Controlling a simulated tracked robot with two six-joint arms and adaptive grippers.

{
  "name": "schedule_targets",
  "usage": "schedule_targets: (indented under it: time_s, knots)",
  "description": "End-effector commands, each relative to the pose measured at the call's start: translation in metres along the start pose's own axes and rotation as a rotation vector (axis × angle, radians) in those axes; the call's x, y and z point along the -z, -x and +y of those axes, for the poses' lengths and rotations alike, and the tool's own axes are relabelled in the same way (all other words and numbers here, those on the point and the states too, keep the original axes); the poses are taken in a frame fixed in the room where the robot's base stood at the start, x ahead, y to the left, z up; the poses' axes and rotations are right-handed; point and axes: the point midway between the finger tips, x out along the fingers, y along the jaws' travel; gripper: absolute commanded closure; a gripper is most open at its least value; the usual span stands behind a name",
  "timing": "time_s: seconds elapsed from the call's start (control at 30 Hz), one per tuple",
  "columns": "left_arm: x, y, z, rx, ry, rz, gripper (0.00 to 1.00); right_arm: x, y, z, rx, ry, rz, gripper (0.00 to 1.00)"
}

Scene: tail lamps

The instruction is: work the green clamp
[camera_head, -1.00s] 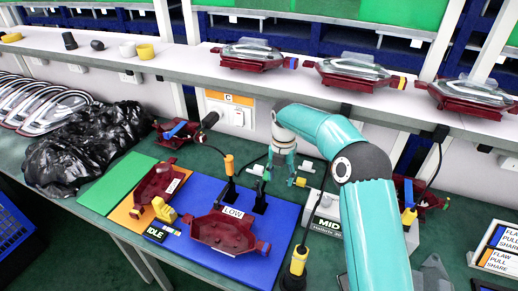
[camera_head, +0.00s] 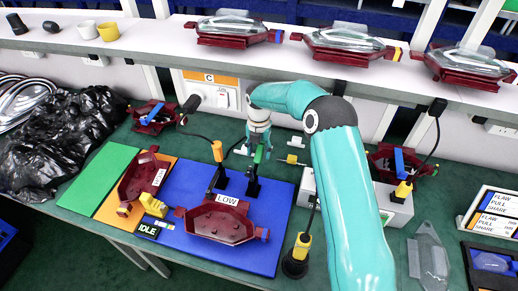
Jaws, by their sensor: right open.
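The green clamp (camera_head: 258,154) has a green upright handle above a black stand at the back right of the blue mat (camera_head: 268,252). My right gripper (camera_head: 261,147) is open and points down right at the green handle. Its fingers partly hide the handle, and I cannot tell whether they touch it. A second clamp with an orange handle (camera_head: 217,151) stands just left of it. A dark red lamp housing (camera_head: 222,226) labelled LOW lies on the blue mat in front of the clamps. My left gripper is not in view.
Another red housing (camera_head: 140,178) lies on the orange mat, beside a yellow piece (camera_head: 153,204) and an IDLE sign (camera_head: 149,230). A black and yellow tool (camera_head: 297,256) stands at the blue mat's right edge. Several lamps line the shelf behind.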

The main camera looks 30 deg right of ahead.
Motion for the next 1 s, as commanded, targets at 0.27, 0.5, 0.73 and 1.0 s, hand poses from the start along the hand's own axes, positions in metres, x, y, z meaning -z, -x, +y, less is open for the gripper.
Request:
schedule_targets:
  time_s: [0.27, 0.5, 0.73, 1.0]
  knots:
    - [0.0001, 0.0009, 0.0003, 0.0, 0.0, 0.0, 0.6, 0.0002, -0.0052, 0.0008, 0.0, 0.001, -0.001, 0.48]
    - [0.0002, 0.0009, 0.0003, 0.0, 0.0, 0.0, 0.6, 0.0004, -0.0049, 0.0015, 0.0, 0.002, -0.001, 0.78]
    - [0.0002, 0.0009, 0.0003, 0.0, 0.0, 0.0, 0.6, 0.0007, -0.0047, 0.0024, -0.001, 0.003, -0.001, 1.0]
    - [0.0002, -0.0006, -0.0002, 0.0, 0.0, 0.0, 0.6, -0.0002, -0.0045, 0.0028, -0.001, 0.006, -0.007, 1.0]
